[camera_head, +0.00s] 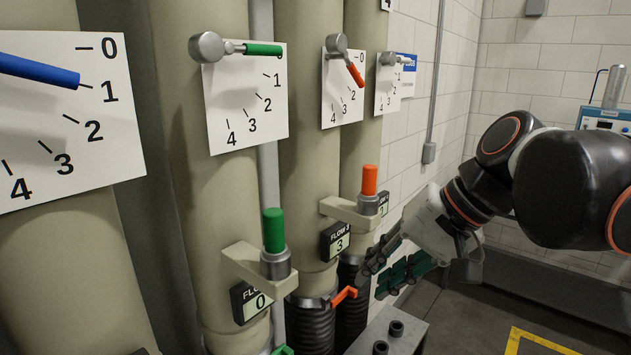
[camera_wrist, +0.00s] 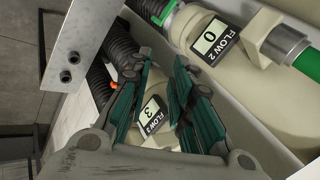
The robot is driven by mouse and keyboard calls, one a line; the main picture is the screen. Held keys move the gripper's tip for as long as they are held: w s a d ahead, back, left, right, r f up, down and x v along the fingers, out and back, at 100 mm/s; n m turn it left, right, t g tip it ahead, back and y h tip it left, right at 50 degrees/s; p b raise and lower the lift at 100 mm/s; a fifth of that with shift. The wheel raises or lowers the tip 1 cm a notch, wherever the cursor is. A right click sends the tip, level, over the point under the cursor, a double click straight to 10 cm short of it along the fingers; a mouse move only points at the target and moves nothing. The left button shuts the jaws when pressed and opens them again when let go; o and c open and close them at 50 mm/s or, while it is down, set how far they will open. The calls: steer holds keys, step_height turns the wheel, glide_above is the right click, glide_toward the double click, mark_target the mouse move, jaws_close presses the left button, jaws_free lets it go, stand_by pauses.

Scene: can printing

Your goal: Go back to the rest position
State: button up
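My gripper (camera_head: 388,258) is at the right of the pipes in the head view, in front of the lower end of the back pipes. In the wrist view its two teal-padded fingers (camera_wrist: 160,95) stand apart with a gap between them. No object is held in the gap. The display of flow 3 (camera_wrist: 151,108), reading 3, shows behind the gap. No marked rest position is visible.
Dials with a blue lever (camera_head: 38,70), a green lever (camera_head: 262,49) and an orange lever (camera_head: 355,75) line the pipes. Green (camera_head: 274,230) and orange (camera_head: 369,180) upright handles stick out below. A grey metal block (camera_head: 390,335) is below my gripper. Open floor lies right.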

steer(key=s+d+f+n+t+h+b, duration=0.1)
steer(key=f+b, duration=0.5)
steer(key=f, duration=0.6)
steer(key=s+d+f+n+t+h+b, duration=0.1)
steer(key=s+d+f+h+b, duration=0.2)
steer(key=f, duration=0.9)
steer(key=s+d+f+n+t+h+b, duration=0.1)
steer(key=s+d+f+h+b, duration=0.1)
steer(key=d+f+b, duration=0.4)
step_height(320, 180, down, 6)
steer(key=s+b, duration=0.1)
steer(key=b, duration=0.2)
steer(key=shift+s+d+t, duration=0.15)
steer(key=shift+t, duration=0.25)
